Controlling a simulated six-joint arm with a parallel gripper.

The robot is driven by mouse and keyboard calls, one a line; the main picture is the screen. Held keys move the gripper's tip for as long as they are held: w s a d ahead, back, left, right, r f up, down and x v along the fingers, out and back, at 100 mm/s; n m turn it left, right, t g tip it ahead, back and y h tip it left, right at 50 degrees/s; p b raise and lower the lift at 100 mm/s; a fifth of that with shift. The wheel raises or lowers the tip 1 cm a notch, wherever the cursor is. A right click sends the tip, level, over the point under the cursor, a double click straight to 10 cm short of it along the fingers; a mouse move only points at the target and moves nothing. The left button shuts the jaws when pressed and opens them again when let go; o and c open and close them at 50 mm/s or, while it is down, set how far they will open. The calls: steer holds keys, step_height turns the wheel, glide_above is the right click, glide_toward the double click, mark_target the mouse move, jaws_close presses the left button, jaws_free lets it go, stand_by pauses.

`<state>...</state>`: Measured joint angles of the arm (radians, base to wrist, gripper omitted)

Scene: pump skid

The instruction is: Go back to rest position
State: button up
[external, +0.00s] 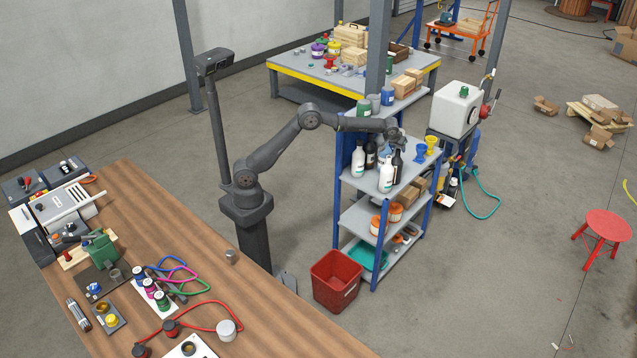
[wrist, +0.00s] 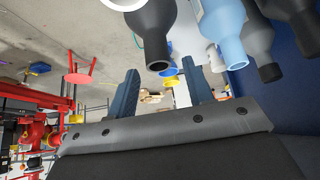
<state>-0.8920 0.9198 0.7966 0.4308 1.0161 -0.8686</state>
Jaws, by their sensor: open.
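My arm (external: 285,140) stands on a column behind the wooden bench and reaches right to the shelf rack. That view looks upside down. A dark bottle (wrist: 153,38) and a light blue bottle (wrist: 226,30) hang into its top, beside the fingers.
A steel post (external: 378,60) rises behind the arm. A red bin (external: 336,279) stands at the rack's foot. The wooden bench (external: 180,215) holds hoses and tools.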

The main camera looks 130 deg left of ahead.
mark_target(397, 152)
steer(key=shift+d+f, duration=0.1)
steer(key=shift+f, duration=1.4)
steer(key=v, duration=1.2)
steer(key=x, duration=1.2)
steer(key=shift+f, duration=0.2)
step_height(397, 152, up, 21)
steer(key=w+d+r+m, duration=0.1)
steer(key=w+d, duration=0.4)
steer(key=w, duration=0.1)
steer(key=shift+d+r+t, duration=0.25)
steer(key=shift+d+t, duration=0.05)
steer(key=shift+t, duration=0.1)
steer(key=shift+w, duration=0.1)
